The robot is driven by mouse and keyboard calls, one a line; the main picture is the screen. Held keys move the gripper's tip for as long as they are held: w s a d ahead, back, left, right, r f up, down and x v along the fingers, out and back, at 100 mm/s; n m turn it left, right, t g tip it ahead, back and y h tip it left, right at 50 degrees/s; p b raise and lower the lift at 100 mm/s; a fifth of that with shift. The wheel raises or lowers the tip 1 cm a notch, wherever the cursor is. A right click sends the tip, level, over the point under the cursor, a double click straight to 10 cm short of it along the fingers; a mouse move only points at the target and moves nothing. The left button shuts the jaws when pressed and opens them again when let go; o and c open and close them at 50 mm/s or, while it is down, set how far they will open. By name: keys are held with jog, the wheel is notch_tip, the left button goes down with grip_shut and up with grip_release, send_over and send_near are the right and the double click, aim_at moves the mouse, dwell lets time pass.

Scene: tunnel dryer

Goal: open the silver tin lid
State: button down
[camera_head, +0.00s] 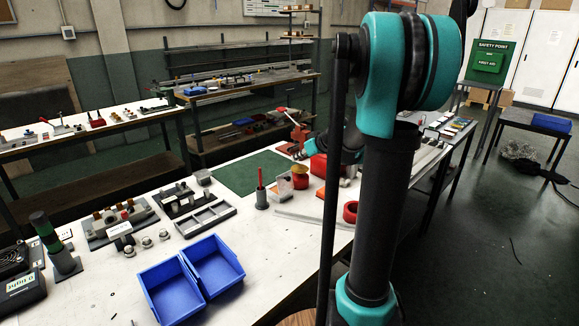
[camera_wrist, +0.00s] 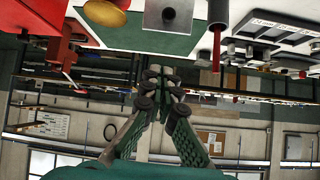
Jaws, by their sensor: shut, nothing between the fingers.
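A small silver-grey box (camera_wrist: 168,15), which looks like the silver tin, stands at the top edge of the wrist view with a dark round spot on its face. It also shows on the white bench in the head view (camera_head: 284,188), between a red-topped upright tool and a yellow-topped red pot. I cannot make out its lid seam or whether the lid is up. My gripper (camera_wrist: 160,84) is shut and empty, its fingertips together and apart from the tin. In the head view my arm stands in front of the bench and the fingers cannot be made out.
The upright red tool (camera_head: 261,186) and yellow-topped pot (camera_head: 300,176) stand close on either side of the tin. A green mat (camera_head: 250,171) lies behind it. Blue bins (camera_head: 215,265) and a grey tray (camera_head: 207,219) are at front left. A red clamp-like tool (camera_wrist: 70,45) shows in the wrist view.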

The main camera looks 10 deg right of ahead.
aim_at(287, 177)
jog(key=w+a+f, duration=0.1)
jog(key=f, duration=0.1)
jog(key=w+a+f, duration=0.1)
jog(key=w+f, duration=0.1)
jog(key=f, duration=0.1)
jog(key=w+a+f, duration=0.1)
jog(key=f, duration=0.1)
jog(key=shift+w+f, duration=0.15)
jog(key=shift+w, duration=0.25)
jog(key=shift+s+d+f, duration=0.1)
jog(key=shift+s+f, duration=0.15)
jog(key=shift+s+d+f, duration=0.1)
jog(key=shift+s+f, duration=0.1)
jog(key=shift+s, duration=0.1)
jog(key=shift+s+d+f, duration=0.15)
jog(key=shift+s+d, duration=0.25)
jog(key=shift+s, duration=0.2)
jog(key=shift+s+d+f, duration=0.15)
jog(key=shift+s+d, duration=0.25)
jog(key=shift+s, duration=0.15)
